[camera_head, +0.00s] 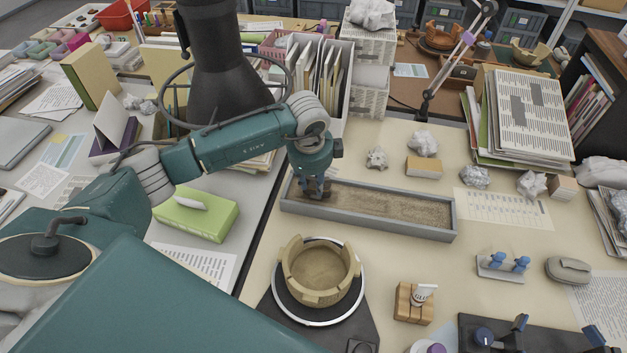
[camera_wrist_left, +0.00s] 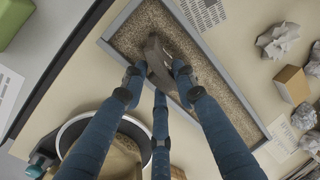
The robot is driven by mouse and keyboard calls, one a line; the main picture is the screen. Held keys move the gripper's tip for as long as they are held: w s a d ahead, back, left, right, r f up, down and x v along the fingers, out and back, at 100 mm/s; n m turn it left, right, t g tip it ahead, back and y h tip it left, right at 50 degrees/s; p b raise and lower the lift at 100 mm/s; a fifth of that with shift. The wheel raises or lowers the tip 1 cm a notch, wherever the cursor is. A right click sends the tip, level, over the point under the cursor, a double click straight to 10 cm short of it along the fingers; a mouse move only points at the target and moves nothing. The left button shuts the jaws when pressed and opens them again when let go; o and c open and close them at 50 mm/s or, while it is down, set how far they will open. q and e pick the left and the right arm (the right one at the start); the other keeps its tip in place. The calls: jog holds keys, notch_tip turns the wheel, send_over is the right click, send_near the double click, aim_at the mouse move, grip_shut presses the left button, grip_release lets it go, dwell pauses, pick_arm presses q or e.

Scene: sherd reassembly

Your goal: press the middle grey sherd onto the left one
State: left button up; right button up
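The grey sherd (camera_wrist_left: 155,54) lies at the left end of the sand tray (camera_head: 373,220), which also shows in the left wrist view (camera_wrist_left: 228,84). My left gripper (camera_head: 314,190) points down into that end of the tray. In the left wrist view its fingertips (camera_wrist_left: 158,72) stand close on both sides of the sherd, with a third finger below. I cannot tell whether they touch it. The fingers hide part of the sherd, and I cannot make out the separate grey pieces or a joint between them. My right gripper is not in view.
A tan round vessel (camera_head: 318,270) with a gapped rim stands on a turntable in front of the tray. A wooden block (camera_head: 414,302) is to its right. Crumpled paper (camera_head: 424,143) and a small box (camera_head: 424,167) lie behind the tray. A green tissue box (camera_head: 196,213) is at left.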

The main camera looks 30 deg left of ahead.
pick_arm(q)
jog(key=shift+o, duration=1.1)
jog(key=v, duration=1.2)
